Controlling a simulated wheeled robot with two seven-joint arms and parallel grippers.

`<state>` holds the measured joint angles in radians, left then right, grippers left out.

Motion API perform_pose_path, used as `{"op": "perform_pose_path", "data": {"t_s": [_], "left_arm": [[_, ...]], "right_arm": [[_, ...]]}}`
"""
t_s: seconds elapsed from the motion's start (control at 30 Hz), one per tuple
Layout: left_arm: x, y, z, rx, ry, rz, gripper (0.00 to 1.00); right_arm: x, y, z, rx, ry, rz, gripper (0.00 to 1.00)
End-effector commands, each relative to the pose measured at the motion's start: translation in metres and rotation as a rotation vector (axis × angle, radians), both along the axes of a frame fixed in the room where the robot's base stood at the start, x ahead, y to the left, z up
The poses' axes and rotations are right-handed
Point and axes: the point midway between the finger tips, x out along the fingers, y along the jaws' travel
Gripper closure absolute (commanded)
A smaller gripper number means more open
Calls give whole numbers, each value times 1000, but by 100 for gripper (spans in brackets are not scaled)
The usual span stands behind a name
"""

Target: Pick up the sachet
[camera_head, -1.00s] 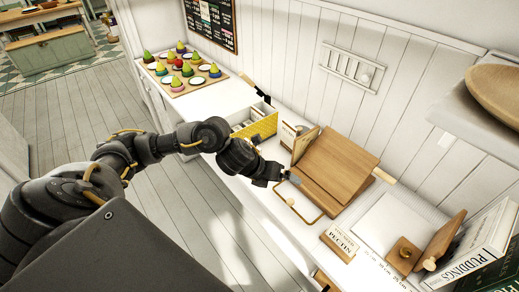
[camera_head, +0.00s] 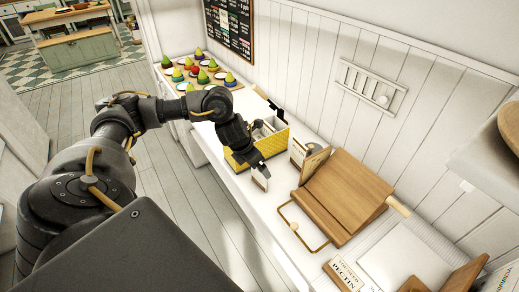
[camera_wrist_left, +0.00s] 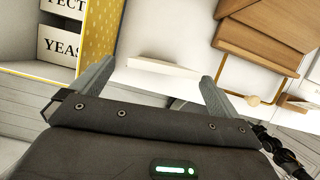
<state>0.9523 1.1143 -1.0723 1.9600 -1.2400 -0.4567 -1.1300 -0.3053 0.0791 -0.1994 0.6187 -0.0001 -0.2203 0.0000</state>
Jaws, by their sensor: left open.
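A small, thin, pale piece, seemingly the sachet (camera_head: 261,181), shows at the tip of my left gripper (camera_head: 259,170) in the head view, at the counter's front edge beside the yellow box (camera_head: 272,144). In the left wrist view a thin pale slab (camera_wrist_left: 165,67), seemingly the same piece, lies between and just beyond the open fingers (camera_wrist_left: 157,73). I cannot tell whether a finger touches it. White labelled packs (camera_wrist_left: 62,45) stand in the yellow box. My right gripper is not in view.
A wooden book stand (camera_head: 345,190) with a brass wire frame (camera_head: 303,228) stands right of the gripper. A small card holder (camera_head: 310,157) is behind. A board of coloured cones (camera_head: 200,72) sits farther back. A printed box (camera_head: 343,272) is near the front.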

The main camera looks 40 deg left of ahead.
Motion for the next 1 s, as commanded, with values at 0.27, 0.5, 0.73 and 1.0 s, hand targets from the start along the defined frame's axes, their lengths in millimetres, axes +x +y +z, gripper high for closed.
{"op": "perform_pose_path", "data": {"t_s": [0.27,0.5,0.73,1.0], "left_arm": [[4,-1,-9,1,2,2,0],[18,-7,-41,1,2,2,0],[22,-8,-52,1,0,2,0],[22,-8,-52,1,-1,2,17]], "right_arm": [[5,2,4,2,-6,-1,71],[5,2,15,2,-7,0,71],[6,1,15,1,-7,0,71],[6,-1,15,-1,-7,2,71]]}}
